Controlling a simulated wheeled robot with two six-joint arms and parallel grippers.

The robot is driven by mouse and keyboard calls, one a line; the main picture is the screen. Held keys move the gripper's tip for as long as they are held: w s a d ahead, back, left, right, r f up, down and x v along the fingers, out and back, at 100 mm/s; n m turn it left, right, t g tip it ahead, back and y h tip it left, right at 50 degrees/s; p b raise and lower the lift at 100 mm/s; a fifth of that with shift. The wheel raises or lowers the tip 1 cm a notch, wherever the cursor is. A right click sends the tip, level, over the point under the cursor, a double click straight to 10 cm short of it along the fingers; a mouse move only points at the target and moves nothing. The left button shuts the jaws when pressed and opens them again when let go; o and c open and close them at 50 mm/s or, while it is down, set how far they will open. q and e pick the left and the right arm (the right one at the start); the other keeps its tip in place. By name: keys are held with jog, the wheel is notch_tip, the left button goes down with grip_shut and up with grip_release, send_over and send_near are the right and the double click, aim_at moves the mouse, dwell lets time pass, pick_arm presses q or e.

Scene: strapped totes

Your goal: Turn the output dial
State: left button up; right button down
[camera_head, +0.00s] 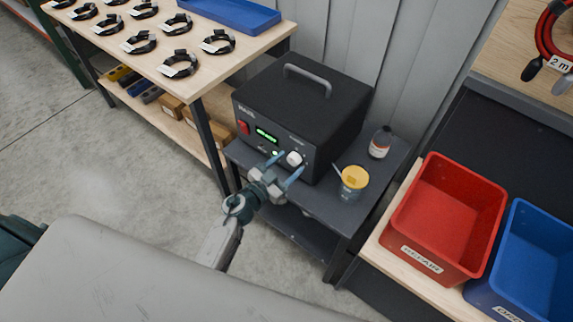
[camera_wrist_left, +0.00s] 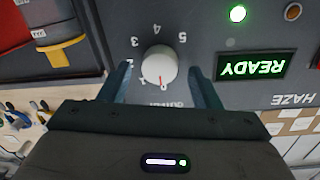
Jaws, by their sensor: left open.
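The output dial (camera_head: 294,158) is a white round knob on the front of a black machine (camera_head: 300,110) with a top handle. In the left wrist view the dial (camera_wrist_left: 160,66) shows upside down, with numbers around it and a red mark pointing at 0. My left gripper (camera_head: 286,168) is open in front of the dial. In the left wrist view its two fingers (camera_wrist_left: 160,78) are on either side of the knob, with gaps visible. A green READY display (camera_wrist_left: 251,67) is lit beside the dial. My right gripper is not in view.
A red bin (camera_head: 450,215) and a blue bin (camera_head: 535,260) are farther right. A bench (camera_head: 245,62) with cable coils stands left.

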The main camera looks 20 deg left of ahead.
pick_arm(q)
jog(key=shift+c, duration=0.4)
jog(key=c, duration=0.9)
